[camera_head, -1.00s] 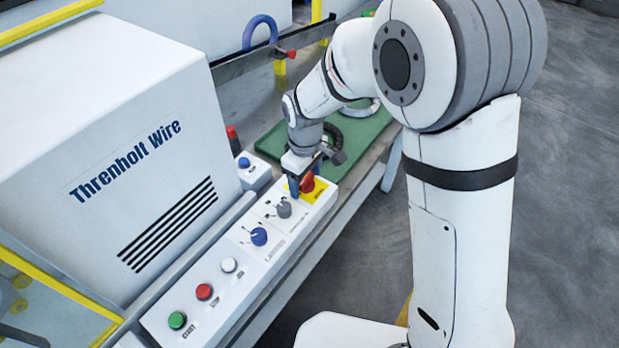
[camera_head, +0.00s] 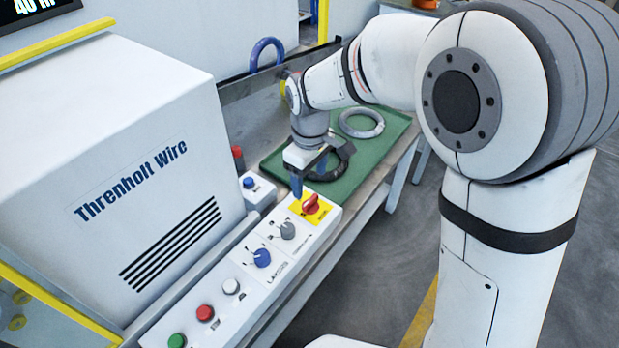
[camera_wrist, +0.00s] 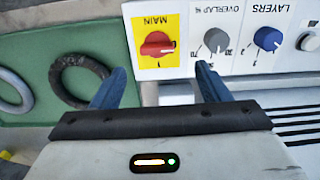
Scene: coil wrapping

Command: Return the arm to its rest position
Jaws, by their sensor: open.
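My gripper (camera_head: 298,183) hangs over the far end of the control panel (camera_head: 215,291), beside the red main switch (camera_head: 312,204) on its yellow plate. In the wrist view my gripper (camera_wrist: 160,88) is open, its two blue fingers apart with nothing between them. The red main switch (camera_wrist: 158,45) shows beyond the fingertips, apart from them, with its handle lying crosswise on the yellow plate. My arm reaches from the right of the head view, bent down at the wrist.
A grey overlap knob (camera_head: 287,231), a blue layers knob (camera_head: 262,257) and several push buttons line the panel. A green mat (camera_head: 352,180) holds a dark ring (camera_wrist: 78,80) and a grey coil (camera_head: 362,122). The white Threnholt Wire housing (camera_head: 120,150) stands left.

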